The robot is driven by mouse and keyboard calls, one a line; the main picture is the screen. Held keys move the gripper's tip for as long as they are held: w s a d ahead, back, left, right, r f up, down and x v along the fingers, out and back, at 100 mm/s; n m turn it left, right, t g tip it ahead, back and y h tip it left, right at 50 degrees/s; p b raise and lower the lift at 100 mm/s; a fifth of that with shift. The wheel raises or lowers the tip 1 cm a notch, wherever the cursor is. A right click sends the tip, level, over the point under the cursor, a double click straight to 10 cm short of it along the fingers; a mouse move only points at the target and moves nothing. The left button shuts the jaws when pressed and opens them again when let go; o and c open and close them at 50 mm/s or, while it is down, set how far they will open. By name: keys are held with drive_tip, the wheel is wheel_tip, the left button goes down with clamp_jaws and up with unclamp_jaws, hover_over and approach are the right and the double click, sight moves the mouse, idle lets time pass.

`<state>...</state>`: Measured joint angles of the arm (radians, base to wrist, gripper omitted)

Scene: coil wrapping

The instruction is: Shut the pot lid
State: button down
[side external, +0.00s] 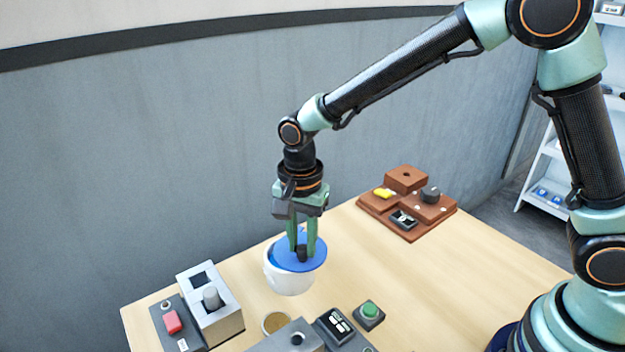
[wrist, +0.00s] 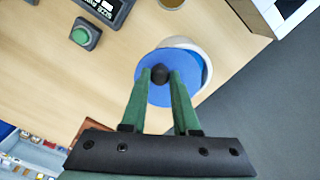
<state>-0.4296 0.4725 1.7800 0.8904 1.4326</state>
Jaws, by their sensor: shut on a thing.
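The blue pot lid (side external: 310,264) is a round disc with a black knob (wrist: 159,74). My gripper (side external: 302,252) points down from above and is shut on the knob. The white pot (side external: 289,284) stands on the table under the lid. The lid sits off-centre over the pot's mouth, toward the right in the side view, and part of the pot's blue inside shows at the left. In the wrist view, the lid (wrist: 150,92) leaves the pot's white rim (wrist: 207,62) bare on the right. I cannot tell whether the lid touches the rim.
A grey block with a knob (side external: 211,303) and a red switch panel (side external: 173,322) stand left of the pot. A round tan disc (side external: 276,322), a display box (side external: 335,326) and a green button (side external: 369,312) are in front. A brown board (side external: 408,207) lies behind right. The table's right side is clear.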

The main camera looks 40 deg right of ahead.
sight(285, 259)
drive_tip(key=shift+w+a+r+m, duration=0.1)
drive_tip(key=shift+w+a+m, duration=0.5)
drive_tip(key=shift+m, duration=0.4)
drive_tip(key=shift+w+a+m, duration=0.4)
drive_tip(key=shift+a+m, duration=0.3)
drive_tip(key=shift+m, duration=0.3)
drive_tip(key=c, duration=0.7)
unclamp_jaws()
drive_tip(key=shift+o, duration=0.2)
wheel_tip(285, 259, up, 12)
